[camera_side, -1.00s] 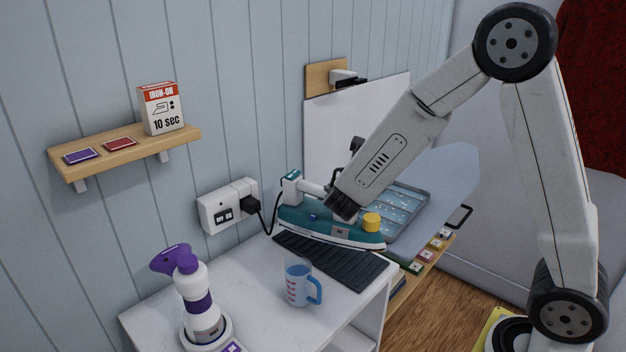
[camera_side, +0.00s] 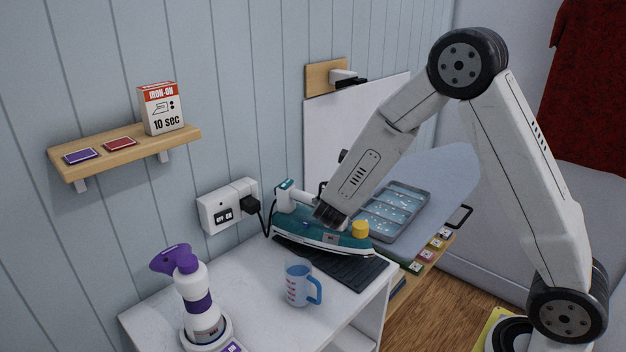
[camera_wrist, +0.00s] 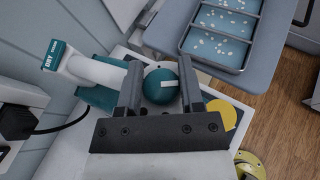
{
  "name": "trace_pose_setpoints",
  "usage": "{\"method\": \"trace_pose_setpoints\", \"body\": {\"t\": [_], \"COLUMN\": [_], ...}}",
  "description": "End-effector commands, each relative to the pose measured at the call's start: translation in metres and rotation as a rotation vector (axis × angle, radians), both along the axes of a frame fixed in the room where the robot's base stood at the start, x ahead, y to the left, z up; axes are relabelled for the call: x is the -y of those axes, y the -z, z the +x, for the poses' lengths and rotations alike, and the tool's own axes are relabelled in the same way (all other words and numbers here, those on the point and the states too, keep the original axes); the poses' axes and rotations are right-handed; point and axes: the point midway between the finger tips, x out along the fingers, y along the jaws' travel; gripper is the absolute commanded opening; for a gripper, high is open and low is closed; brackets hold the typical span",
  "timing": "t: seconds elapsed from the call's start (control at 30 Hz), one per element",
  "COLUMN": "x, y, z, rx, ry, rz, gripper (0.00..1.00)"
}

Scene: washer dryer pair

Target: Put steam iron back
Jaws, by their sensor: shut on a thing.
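The teal and white steam iron (camera_side: 316,240) is in my gripper (camera_side: 330,214), at or just above the black ribbed mat (camera_side: 352,270) on the white shelf top. I cannot tell whether its base touches the mat. My gripper is shut on the iron from above. In the wrist view, the two dark fingers of my gripper (camera_wrist: 160,92) sit on either side of the iron's round teal dial (camera_wrist: 160,86). The white handle of the iron (camera_wrist: 95,70) points to the upper left there. A yellow cap (camera_side: 360,229) shows at its right end.
A blue measuring cup (camera_side: 298,284) stands in front of the mat. A purple and white spray bottle (camera_side: 196,295) stands at front left. A plugged black cord (camera_side: 250,205) runs from the wall socket. A tray (camera_side: 395,212) lies on the ironing board (camera_side: 450,170) behind.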

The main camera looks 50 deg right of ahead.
Motion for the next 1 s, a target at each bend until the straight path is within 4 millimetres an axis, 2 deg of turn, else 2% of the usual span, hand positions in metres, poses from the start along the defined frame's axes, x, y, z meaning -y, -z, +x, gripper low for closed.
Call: {"method": "trace_pose_setpoints", "body": {"t": [0.3,0.63,0.67,0.73,0.77,1.0], "x": [0.0,0.0,0.0,0.0,0.0,0.0], "y": [0.024,0.027,0.03,0.03,0.03,0.03], "z": [0.002,0.001,0.0,0.0,0.0,0.0], "rx": [0.007,0.008,-0.001,-0.001,0.0,0.0], "ry": [0.001,0.0,-0.001,-0.001,-0.001,0.0], "rz": [-0.002,-0.002,0.0,0.0,0.001,0.0], "gripper": [0.0,0.0,0.58,0.8,0.84,0.84]}}
